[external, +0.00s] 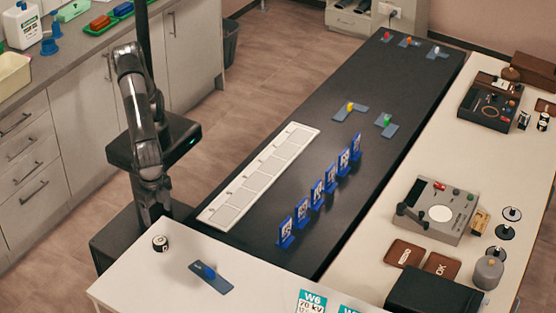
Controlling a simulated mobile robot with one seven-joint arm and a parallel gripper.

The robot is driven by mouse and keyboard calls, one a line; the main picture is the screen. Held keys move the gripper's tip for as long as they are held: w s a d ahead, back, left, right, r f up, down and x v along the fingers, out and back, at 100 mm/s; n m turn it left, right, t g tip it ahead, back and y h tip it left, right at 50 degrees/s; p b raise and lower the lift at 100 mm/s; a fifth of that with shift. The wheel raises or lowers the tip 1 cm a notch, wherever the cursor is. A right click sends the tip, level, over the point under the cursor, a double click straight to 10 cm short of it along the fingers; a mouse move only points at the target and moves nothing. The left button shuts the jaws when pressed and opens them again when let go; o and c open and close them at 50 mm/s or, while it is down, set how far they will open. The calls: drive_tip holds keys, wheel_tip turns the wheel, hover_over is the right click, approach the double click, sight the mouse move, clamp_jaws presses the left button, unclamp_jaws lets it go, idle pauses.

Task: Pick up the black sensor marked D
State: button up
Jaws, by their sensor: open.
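Several blue upright stands (286,234) are in a diagonal row on the dark table, each with a small marked face. The marks are too small to read, so I cannot tell which thing, if any, is the black sensor marked D. My gripper (152,212) hangs pointing down at the left, beside the near end of the dark table and behind the white front table. It is open, with nothing seen in it, and well apart from the stands. The fingertips are small and partly hidden.
A long white slotted tray (258,176) lies along the dark table's (330,120) left edge. Blue-grey pieces with coloured knobs (350,112) lie farther back. The white front table holds a small black-and-white round object (160,243) and a blue piece (211,278). A grey control box (437,212) stands at right.

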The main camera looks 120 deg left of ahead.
hover_over(159, 240)
drive_tip(key=f, duration=0.6)
drive_tip(key=shift+a, duration=0.3)
drive_tip(key=f, duration=0.5)
drive_tip(key=shift+d, duration=0.3)
drive_tip(key=c, duration=1.1)
drive_tip(key=shift+r, duration=0.15)
